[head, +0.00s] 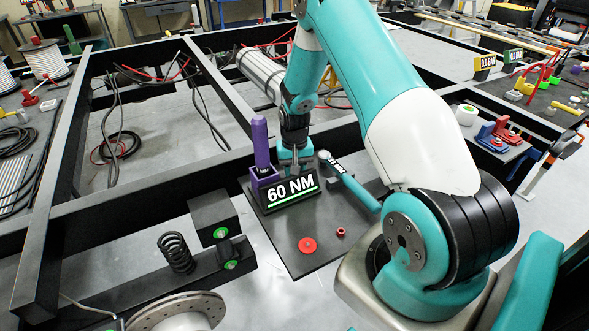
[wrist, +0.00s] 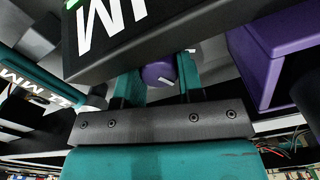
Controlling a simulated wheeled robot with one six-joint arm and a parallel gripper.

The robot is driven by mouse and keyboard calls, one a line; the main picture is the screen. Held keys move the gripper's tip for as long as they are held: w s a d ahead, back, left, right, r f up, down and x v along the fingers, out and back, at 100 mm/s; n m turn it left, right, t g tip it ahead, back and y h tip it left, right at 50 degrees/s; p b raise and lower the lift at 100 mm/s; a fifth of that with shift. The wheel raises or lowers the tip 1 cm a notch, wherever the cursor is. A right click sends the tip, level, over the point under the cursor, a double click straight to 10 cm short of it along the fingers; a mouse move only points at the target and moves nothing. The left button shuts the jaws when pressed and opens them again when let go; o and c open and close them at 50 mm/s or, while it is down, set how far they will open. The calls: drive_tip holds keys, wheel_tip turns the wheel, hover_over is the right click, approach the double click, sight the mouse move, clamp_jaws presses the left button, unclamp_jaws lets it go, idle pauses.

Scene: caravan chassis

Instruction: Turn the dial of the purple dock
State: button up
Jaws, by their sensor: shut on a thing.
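The purple dock (head: 263,180) stands on a dark board at the centre of the head view, with a purple-handled tool (head: 260,142) upright in it. The dock's purple side (wrist: 262,50) fills the upper right of the wrist view. My gripper (head: 294,166) points down behind the 60 NM sign (head: 291,192), which hides its fingertips in the head view. In the wrist view my gripper (wrist: 160,80) has its two teal fingers on either side of the round purple dial (wrist: 158,73), shut on it. The dial carries a white mark; part of it is hidden by the sign.
A teal torque wrench (head: 350,182) lies just right of the sign. A red disc (head: 307,245) and a small red ring (head: 341,232) lie on the board in front. Black chassis beams (head: 120,205) run to the left, with a coil spring (head: 175,253) nearby.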

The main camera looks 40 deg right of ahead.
drive_tip(key=o, duration=0.9)
wheel_tip(320, 180, up, 17)
drive_tip(key=shift+r, duration=0.2)
drive_tip(key=shift+s, duration=0.1)
